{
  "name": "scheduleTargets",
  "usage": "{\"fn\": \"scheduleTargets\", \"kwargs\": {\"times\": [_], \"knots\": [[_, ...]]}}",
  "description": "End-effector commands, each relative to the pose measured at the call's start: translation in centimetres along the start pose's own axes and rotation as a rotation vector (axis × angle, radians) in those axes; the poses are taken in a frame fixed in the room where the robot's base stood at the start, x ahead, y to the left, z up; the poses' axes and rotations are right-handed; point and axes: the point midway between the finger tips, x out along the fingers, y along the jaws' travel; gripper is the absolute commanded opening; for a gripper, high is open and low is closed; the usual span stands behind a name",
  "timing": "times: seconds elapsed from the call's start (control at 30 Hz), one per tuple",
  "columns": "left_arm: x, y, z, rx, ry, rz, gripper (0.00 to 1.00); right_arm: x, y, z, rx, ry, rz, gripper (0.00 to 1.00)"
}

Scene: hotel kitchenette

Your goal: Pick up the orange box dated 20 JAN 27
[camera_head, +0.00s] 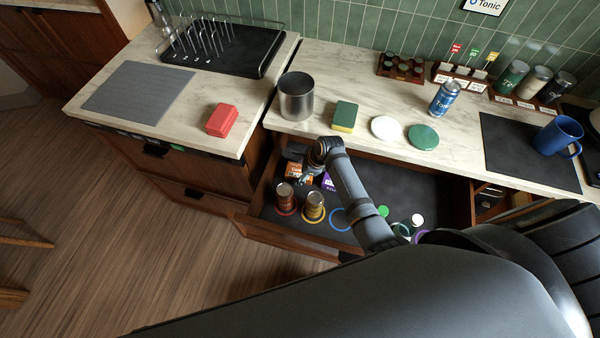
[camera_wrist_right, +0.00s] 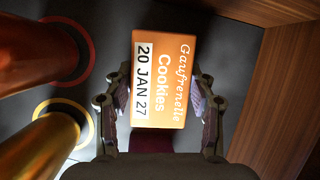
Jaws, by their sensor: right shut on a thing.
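The orange box (camera_wrist_right: 165,75) lies between my right gripper's fingers in the right wrist view. Its white label reads 20 JAN 27, under "Gaufrenelle Cookies". My right gripper (camera_wrist_right: 160,98) is shut on it, with one finger on each side. In the head view the orange box (camera_head: 296,169) shows partly behind my right gripper (camera_head: 301,179), inside the open drawer (camera_head: 300,236). I cannot tell whether the box still touches the drawer floor. My left gripper is not in view.
A purple box (camera_head: 328,182) is close to the right gripper, partly hidden. Two cans, a red-brown one (camera_head: 285,198) and a gold one (camera_head: 315,206), stand on coloured rings in the drawer. The counter edge overhangs the drawer's back. A steel pot (camera_head: 296,98) stands above.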

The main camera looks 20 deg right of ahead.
Motion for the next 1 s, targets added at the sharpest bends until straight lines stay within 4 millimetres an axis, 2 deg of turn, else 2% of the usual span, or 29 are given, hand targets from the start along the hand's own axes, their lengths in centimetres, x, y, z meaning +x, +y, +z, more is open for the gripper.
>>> {"fn": "scheduleTargets", "kwargs": {"times": [0.27,0.63,0.87,1.0], "knots": [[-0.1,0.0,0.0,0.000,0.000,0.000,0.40,-0.9,-0.2,0.4,-0.001,0.000,-0.001,0.20],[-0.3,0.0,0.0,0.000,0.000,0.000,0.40,-6.7,-1.1,2.8,-0.002,-0.002,-0.002,0.20],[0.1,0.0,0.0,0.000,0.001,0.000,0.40,-8.4,0.6,-2.1,-0.003,0.008,-0.001,0.20],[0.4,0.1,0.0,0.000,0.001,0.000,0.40,-10.2,2.1,-5.9,-0.007,0.012,0.002,0.20]]}}
